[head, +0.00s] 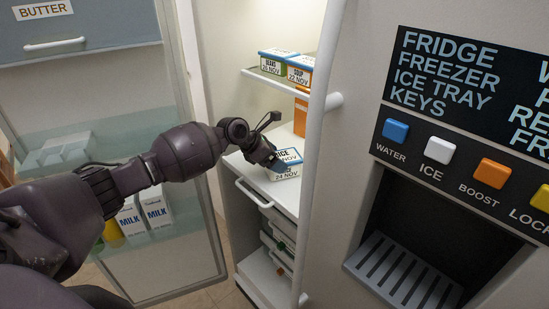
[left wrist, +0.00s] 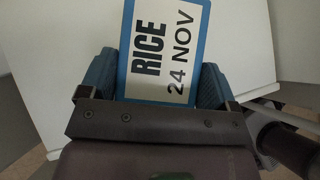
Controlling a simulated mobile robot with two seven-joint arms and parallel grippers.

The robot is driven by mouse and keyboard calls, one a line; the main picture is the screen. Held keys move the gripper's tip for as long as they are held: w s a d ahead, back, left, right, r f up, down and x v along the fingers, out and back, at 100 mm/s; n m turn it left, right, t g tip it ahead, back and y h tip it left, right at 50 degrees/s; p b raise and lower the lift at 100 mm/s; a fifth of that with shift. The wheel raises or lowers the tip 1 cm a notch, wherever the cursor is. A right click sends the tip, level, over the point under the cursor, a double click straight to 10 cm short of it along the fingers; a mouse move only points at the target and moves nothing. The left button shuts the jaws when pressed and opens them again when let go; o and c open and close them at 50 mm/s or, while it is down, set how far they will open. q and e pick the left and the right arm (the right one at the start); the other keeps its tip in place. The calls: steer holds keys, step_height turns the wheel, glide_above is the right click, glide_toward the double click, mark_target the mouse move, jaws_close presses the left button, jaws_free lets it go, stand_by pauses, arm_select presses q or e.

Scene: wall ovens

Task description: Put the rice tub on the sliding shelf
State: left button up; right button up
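The rice tub (head: 288,173), white with a blue rim and labelled RICE 24 NOV, is at the white sliding shelf (head: 258,176) inside the open fridge. My left gripper (head: 277,162) reaches in from the left and has its fingers on the tub. In the left wrist view the blue fingers (left wrist: 160,85) press close on both sides of the tub's label (left wrist: 163,50). The shelf's pale surface (left wrist: 60,60) lies under it. I cannot tell whether the tub rests on the shelf or hangs just above. My right gripper is not in view.
Labelled tubs (head: 287,65) stand on an upper shelf. A white handle bar (head: 254,193) runs along the sliding shelf's front. The open door (head: 150,180) with milk cartons (head: 142,212) is at left. A dispenser panel (head: 455,150) is at right, with a vertical door handle (head: 322,130) beside it.

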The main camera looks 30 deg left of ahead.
arm_select(q)
steer(key=o, duration=0.3)
steer(key=shift+r, duration=0.15)
steer(key=p+v, duration=0.1)
steer(key=v, duration=1.1)
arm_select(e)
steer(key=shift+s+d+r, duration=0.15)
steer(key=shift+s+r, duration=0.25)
